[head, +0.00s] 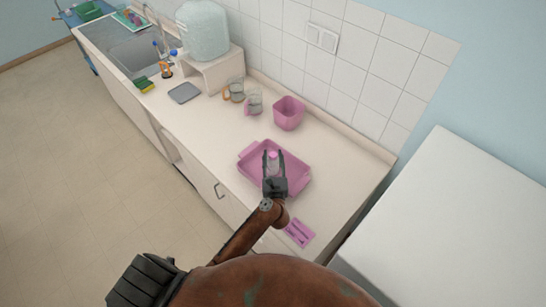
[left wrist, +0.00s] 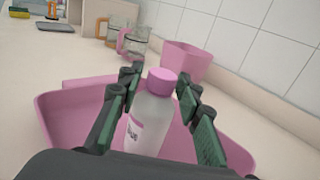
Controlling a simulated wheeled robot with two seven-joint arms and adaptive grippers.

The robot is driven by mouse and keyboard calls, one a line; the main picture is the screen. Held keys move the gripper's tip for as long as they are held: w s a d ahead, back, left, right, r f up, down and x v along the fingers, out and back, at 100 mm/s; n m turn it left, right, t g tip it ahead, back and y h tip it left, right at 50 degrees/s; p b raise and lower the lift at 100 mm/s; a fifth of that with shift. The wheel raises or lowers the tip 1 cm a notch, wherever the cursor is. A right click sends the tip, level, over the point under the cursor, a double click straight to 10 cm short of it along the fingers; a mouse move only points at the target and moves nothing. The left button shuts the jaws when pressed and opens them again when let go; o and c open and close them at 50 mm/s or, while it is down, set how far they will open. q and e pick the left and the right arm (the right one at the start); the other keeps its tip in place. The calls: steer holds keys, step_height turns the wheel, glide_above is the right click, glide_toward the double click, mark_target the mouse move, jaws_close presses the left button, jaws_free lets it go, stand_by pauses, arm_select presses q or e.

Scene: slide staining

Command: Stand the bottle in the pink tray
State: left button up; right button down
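The bottle is clear to whitish with a pink cap and a label; it shows in the left wrist view (left wrist: 150,122) and, small, in the head view (head: 273,155). It looks about upright, within the outline of the pink tray (head: 298,184), which also shows in the left wrist view (left wrist: 62,118). My left gripper (head: 273,164) is open around the bottle, with a finger on each side and gaps visible in the left wrist view (left wrist: 156,88). The bottle's base is hidden, so I cannot tell whether it touches the tray floor. My right gripper is not in view.
Behind the tray stand a pink square container (head: 288,113) and glass mugs (head: 253,103). A pink flat item (head: 299,232) lies near the counter's front edge. A large water bottle (head: 203,30), grey pad (head: 184,93) and sink (head: 120,48) are farther left. Counter right of the tray is clear.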

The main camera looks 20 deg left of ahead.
arm_select(q)
steer(key=shift+o, duration=0.4)
steer(key=shift+r, duration=0.1)
steer(key=shift+r, duration=0.15)
steer(key=b+v, duration=0.1)
steer(key=v, duration=1.1)
steer(key=shift+b, duration=0.3)
